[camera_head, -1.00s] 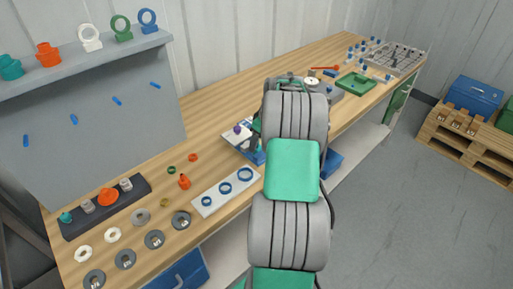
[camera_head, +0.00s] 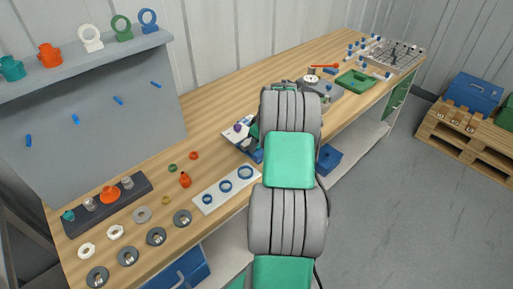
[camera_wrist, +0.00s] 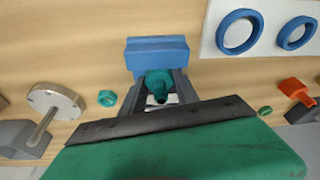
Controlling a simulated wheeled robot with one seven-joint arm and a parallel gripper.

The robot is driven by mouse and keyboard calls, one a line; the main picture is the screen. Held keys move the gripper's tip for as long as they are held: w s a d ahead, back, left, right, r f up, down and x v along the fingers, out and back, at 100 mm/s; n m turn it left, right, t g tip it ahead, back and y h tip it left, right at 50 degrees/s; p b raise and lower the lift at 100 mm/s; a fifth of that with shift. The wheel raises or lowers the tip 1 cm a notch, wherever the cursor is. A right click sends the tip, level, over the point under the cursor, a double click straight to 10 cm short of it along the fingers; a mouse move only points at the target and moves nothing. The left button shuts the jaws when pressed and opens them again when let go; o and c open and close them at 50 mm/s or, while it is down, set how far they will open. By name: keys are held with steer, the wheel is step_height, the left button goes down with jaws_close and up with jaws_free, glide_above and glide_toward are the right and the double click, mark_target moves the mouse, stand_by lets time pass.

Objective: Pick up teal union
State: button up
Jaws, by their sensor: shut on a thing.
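The teal union (camera_wrist: 157,78) is in the wrist view, between the two fingers of my gripper (camera_wrist: 159,90), which is shut on it. A blue block (camera_wrist: 157,53) is directly beyond the union; I cannot tell whether they touch. In the head view my arm hides the union and most of the gripper. A separate small teal nut (camera_wrist: 107,98) lies to the left of my fingers in the wrist view. Other teal fittings are in the head view: one on the shelf (camera_head: 11,68) and one on the dark rack (camera_head: 68,216).
A white plate with blue rings (camera_head: 207,208) lies left of my arm on the wooden bench. Orange fittings, green rings and several grey flanges lie near it. A round metal part with a handle (camera_wrist: 55,101) is at the left in the wrist view. The bench's back middle is clear.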

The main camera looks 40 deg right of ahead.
jaws_close()
steer(key=shift+r, duration=0.1)
stand_by(0.3)
